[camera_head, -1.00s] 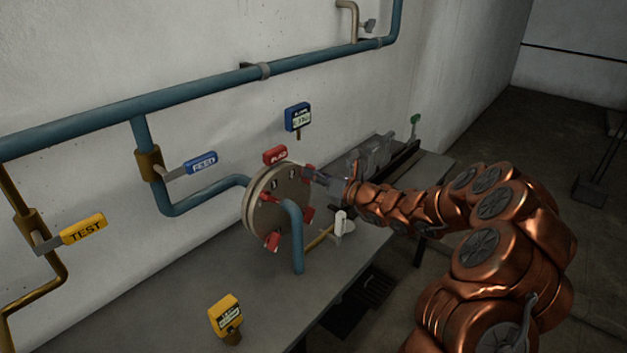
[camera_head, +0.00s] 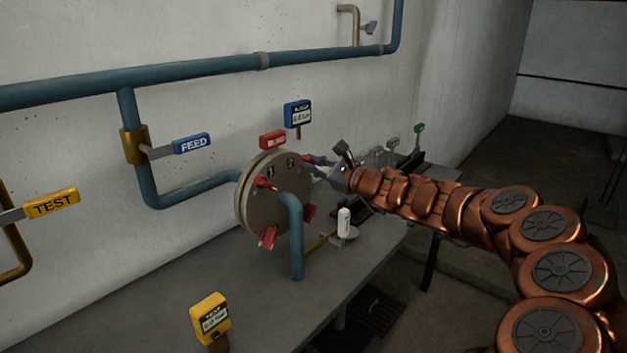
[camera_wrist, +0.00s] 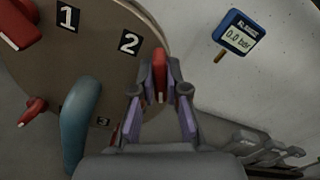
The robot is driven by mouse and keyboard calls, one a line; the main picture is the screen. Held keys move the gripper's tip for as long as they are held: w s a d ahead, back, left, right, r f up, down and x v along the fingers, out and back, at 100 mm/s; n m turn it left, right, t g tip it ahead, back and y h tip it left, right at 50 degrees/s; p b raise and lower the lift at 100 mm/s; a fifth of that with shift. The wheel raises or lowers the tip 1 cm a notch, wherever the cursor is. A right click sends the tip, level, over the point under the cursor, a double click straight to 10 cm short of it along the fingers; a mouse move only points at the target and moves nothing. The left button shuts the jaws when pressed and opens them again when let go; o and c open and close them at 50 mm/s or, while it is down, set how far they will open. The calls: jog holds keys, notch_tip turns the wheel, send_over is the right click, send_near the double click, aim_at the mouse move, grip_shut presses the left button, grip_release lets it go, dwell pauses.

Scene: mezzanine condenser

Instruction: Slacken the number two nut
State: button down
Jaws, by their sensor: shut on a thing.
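The number two nut has a red winged body (camera_wrist: 159,70) and sits beside the black "2" label (camera_wrist: 131,42) on the round flange cover (camera_head: 262,200). My gripper (camera_wrist: 158,88) is shut on this red nut, with a finger on each side of it in the wrist view. In the head view my gripper (camera_head: 318,168) reaches the upper right edge of the cover from the right and hides most of the nut. Other red nuts sit around the cover, one by the "1" label (camera_wrist: 67,16) and one at the lower left (camera_head: 267,237).
A blue gauge (camera_wrist: 239,32) reads 0.0 bar. A yellow gauge (camera_head: 210,318) stands on the bench (camera_head: 150,290). Blue FEED (camera_head: 191,143) and yellow TEST (camera_head: 51,203) handles are at left. A blue pipe (camera_head: 294,235) bends down from the cover. A white-topped handle (camera_head: 344,222) stands nearby.

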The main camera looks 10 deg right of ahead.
jog(key=n+b, duration=0.4)
jog(key=b, duration=0.1)
jog(key=shift+f+n, duration=0.15)
jog(key=shift+n, duration=0.25)
jog(key=c, duration=1.2)
grip_release()
jog(key=shift+s, duration=0.1)
jog(key=shift+v, duration=5.95)
